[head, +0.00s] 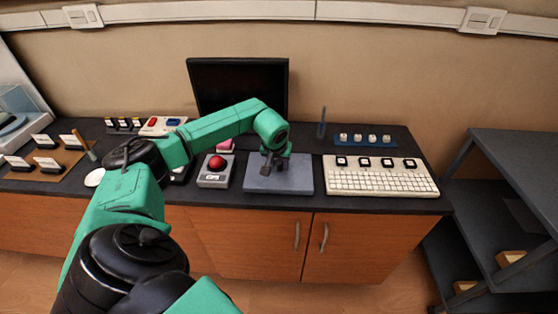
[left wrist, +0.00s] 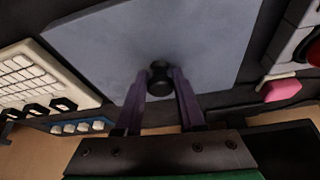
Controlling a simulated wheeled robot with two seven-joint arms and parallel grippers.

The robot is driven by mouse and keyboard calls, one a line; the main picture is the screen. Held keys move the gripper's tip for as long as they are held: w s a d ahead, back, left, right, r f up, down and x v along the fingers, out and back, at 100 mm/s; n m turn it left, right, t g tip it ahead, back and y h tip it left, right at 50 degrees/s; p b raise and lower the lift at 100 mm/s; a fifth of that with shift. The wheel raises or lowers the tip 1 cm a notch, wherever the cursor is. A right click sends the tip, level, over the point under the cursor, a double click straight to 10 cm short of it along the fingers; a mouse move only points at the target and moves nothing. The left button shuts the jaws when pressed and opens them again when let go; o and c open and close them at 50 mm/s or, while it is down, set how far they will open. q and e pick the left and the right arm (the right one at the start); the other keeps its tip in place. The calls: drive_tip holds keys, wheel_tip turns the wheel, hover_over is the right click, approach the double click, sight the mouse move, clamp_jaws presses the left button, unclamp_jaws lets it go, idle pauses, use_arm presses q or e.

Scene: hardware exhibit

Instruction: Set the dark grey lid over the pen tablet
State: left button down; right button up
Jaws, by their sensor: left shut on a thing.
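The grey lid (head: 300,181) is a flat slab with a small black knob (left wrist: 160,76) on top. It lies level at the front middle of the dark counter, between the red trackball and the white keyboard. My left gripper (head: 275,163) is over the lid and shut on the knob; its two fingers sit on either side of it in the left wrist view. The lid surface (left wrist: 195,40) fills the middle of that view. No pen tablet shows; whatever lies under the lid is hidden, and I cannot tell whether the lid touches something below. My right gripper is not in view.
A red trackball (head: 216,163) stands close left of the lid, and a white keyboard (head: 380,181) close right. A black monitor (head: 240,80), an upright pen (head: 322,122) and a blue key strip (head: 365,139) stand behind. A dark shelf cart (head: 510,150) is at the right.

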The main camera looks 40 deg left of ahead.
use_arm(q)
drive_tip(key=shift+f, duration=0.25)
unclamp_jaws()
drive_tip(key=shift+r+p, duration=2.4)
drive_tip(key=shift+r, duration=1.2)
drive_tip(key=shift+f, duration=0.1)
